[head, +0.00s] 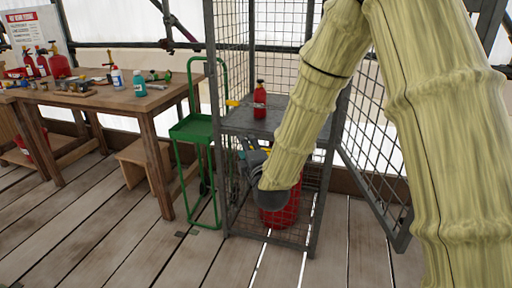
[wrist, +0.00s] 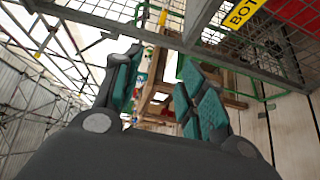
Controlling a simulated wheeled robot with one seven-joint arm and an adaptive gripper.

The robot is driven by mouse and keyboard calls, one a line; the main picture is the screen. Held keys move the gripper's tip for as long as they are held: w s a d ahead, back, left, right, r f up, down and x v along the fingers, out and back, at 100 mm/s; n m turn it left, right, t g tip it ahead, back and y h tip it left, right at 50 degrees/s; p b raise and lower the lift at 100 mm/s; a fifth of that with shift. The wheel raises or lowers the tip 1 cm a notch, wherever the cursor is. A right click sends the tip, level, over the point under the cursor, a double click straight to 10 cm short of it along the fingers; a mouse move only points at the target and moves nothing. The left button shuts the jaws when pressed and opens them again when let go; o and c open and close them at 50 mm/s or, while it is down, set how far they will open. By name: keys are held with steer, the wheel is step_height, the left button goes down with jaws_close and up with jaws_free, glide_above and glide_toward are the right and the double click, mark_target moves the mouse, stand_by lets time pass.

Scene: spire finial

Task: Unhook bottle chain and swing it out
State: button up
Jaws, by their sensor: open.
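The wire-mesh bottle cage (head: 222,200) stands in the middle of the head view, with its mesh door (head: 372,160) swung out to the right. I cannot make out a bottle chain in either view. A small yellow piece (head: 232,103) is at the cage's front left post; a thin yellow piece also shows at the top of the wrist view (wrist: 163,17). My gripper (head: 252,158) is at the cage front, below shelf height, partly hidden by my arm. In the wrist view my gripper (wrist: 160,88) has its teal-padded fingers apart, with nothing seen between them.
A red bottle (head: 260,102) stands on the cage shelf (head: 238,121). A red bucket (head: 283,212) is low in the cage. A green trolley (head: 193,130) and a wooden workbench (head: 120,98) stand to the left. A yellow label (wrist: 243,14) is near in the wrist view. The plank floor in front is clear.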

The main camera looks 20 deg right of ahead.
steer(key=s, duration=1.2)
